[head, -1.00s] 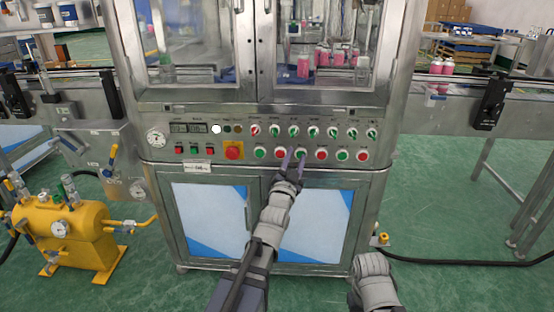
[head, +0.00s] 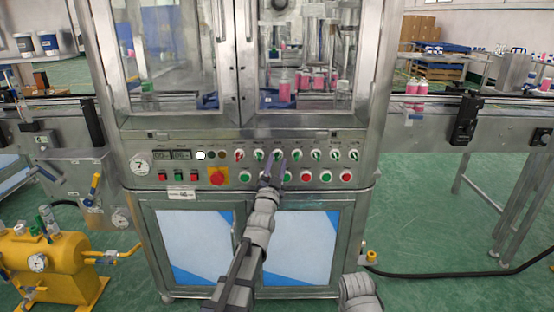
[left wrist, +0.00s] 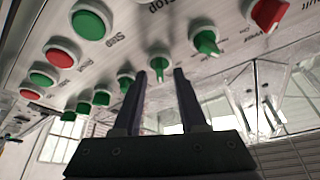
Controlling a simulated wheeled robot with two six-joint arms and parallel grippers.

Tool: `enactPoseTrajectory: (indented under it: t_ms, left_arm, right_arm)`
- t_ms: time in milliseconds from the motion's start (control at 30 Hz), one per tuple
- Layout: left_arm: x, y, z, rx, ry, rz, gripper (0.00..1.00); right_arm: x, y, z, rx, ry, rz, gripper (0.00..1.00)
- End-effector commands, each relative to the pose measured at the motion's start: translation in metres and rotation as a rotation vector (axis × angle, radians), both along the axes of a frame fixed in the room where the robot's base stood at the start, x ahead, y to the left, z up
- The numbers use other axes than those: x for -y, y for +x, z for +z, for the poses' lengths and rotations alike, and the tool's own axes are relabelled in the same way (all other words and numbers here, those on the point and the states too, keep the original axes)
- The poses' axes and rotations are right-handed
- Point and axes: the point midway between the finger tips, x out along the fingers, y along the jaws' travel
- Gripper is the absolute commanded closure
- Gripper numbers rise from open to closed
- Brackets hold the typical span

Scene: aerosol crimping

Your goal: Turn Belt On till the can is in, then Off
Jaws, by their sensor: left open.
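The steel machine's control panel (head: 215,158) has an upper row of turn knobs and a lower row of round red and green buttons. My left gripper (head: 274,160) is open, its fingertips at the third knob from the left in the upper row. In the left wrist view, the two dark fingers (left wrist: 160,74) stand on either side of a green knob (left wrist: 159,62), with no clear contact. Its label is too small to read. Pink cans (head: 284,90) stand behind the machine's glass doors. My right gripper is out of view.
A conveyor with pink cans (head: 411,88) runs at right. A yellow tank (head: 45,262) stands at lower left.

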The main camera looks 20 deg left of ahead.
Motion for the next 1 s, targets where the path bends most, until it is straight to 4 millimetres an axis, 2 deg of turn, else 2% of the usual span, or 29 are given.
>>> enactPoseTrajectory:
  t_ms: [67, 300, 700, 1000]
  left_arm:
    - [-0.0005, 0.0070, 0.0028, 0.000, 0.000, 0.000, 0.59]
    - [-0.0004, 0.0066, 0.0020, 0.000, 0.000, 0.000, 0.59]
    - [-0.0004, 0.0065, 0.0021, 0.000, 0.000, 0.000, 1.00]
    - [-0.0003, 0.0065, 0.0019, 0.000, 0.000, 0.000, 1.00]
  right_arm:
    - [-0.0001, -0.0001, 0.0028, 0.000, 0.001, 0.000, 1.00]
    - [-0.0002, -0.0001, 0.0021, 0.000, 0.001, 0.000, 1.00]
    - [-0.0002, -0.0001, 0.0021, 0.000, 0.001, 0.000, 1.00]
    - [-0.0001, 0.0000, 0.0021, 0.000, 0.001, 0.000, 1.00]
